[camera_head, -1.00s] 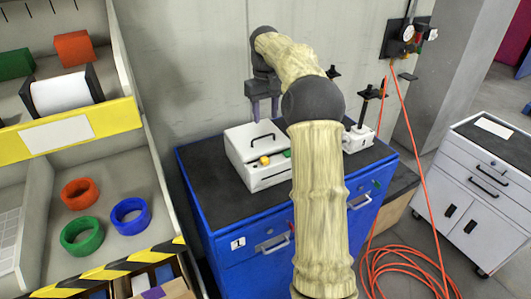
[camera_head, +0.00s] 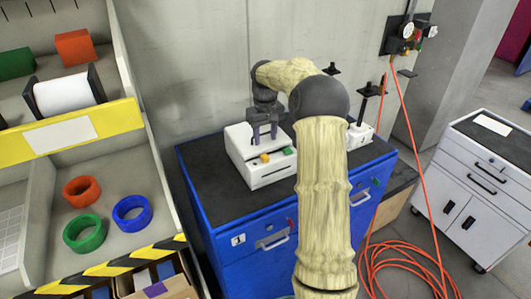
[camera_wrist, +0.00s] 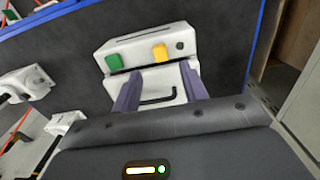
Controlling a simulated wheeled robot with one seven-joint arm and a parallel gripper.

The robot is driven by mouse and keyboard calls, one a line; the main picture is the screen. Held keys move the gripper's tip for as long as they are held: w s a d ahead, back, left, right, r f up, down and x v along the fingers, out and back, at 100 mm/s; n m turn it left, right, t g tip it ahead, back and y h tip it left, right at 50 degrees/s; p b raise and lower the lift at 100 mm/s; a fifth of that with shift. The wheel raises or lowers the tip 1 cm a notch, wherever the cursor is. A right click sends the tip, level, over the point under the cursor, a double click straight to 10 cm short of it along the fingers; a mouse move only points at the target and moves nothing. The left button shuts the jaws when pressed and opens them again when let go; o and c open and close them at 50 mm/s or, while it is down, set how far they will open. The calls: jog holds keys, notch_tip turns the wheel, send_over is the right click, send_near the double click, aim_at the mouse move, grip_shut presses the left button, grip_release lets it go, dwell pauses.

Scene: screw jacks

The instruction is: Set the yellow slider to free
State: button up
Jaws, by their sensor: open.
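The yellow slider (camera_head: 264,158) is a small yellow block on the sloped front of a white box (camera_head: 262,178). It sits left of a green block (camera_head: 288,151) on the same face. In the wrist view the yellow slider (camera_wrist: 160,52) is right of the green block (camera_wrist: 115,62), on a dark slot line. My gripper (camera_head: 264,137) is open and empty above the box, behind the slider. In the wrist view its fingers (camera_wrist: 160,80) straddle the box's black handle (camera_wrist: 158,97), pointing toward the slider's face. Any marking for free is too small to read.
The box stands on the black top of a blue cabinet (camera_head: 270,260). A white-based screw jack (camera_head: 361,130) stands to its right. Left is a shelf with coloured rings (camera_head: 131,212). An orange hose (camera_head: 400,255) lies on the floor right.

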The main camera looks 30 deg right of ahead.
aim_at(265, 157)
notch_tip(265, 157, down, 8)
jog(key=shift+f+p, duration=0.15)
jog(key=shift+p, duration=0.85)
grip_shut()
